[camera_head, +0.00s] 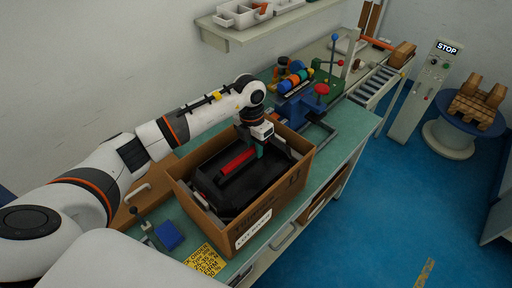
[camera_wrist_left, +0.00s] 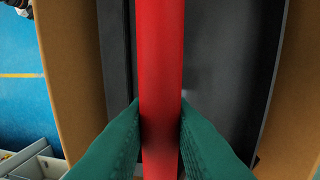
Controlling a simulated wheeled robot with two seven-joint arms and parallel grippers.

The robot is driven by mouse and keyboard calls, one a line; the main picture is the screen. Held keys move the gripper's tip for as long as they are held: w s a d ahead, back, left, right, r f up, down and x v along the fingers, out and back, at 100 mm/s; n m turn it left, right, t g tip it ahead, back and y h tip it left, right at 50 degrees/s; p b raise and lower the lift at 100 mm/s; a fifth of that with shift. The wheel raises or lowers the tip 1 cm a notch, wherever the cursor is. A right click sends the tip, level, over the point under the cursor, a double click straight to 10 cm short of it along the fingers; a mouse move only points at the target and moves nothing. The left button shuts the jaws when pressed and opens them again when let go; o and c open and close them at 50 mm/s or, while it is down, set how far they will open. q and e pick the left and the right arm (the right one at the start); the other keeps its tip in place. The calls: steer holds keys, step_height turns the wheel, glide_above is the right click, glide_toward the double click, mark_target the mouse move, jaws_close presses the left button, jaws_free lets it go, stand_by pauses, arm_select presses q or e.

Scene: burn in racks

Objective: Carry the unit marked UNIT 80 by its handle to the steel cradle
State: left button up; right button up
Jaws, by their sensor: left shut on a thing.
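A black unit (camera_head: 262,185) with a red handle (camera_head: 237,162) sits inside an open brown box on the bench. No UNIT 80 marking is readable on it. My left gripper (camera_head: 259,151) is at the handle's far end. In the left wrist view its green fingertips (camera_wrist_left: 160,125) are shut on the red handle (camera_wrist_left: 160,50), one on each side, with the black unit (camera_wrist_left: 230,60) below. I cannot make out a steel cradle for sure. My right gripper is not in view.
The brown box's walls (camera_head: 280,205) surround the unit closely. A blue vise-like fixture (camera_head: 297,108) and other tools stand behind it on the green bench (camera_head: 350,140). A shelf (camera_head: 270,25) hangs above. A STOP post (camera_head: 420,95) and the blue floor lie to the right.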

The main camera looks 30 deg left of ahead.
arm_select(q)
steer(key=shift+o, duration=1.1)
steer(key=shift+a+r, duration=0.1)
steer(key=shift+a, duration=0.05)
steer(key=shift+w+a+r+b, duration=0.1)
steer(key=shift+w+a+b, duration=0.1)
steer(key=shift+a+b, duration=0.3)
steer(key=shift+w+a+b, duration=0.25)
steer(key=shift+a+b, duration=0.2)
steer(key=shift+a, duration=0.15)
steer(key=o, duration=1.8)
steer(key=shift+r, duration=0.1)
steer(key=shift+o, duration=0.2)
steer(key=shift+r, duration=0.1)
steer(key=r+p, duration=0.2)
steer(key=r, duration=0.2)
steer(key=shift+a+r+p, duration=0.25)
steer(key=shift+r+p, duration=0.15)
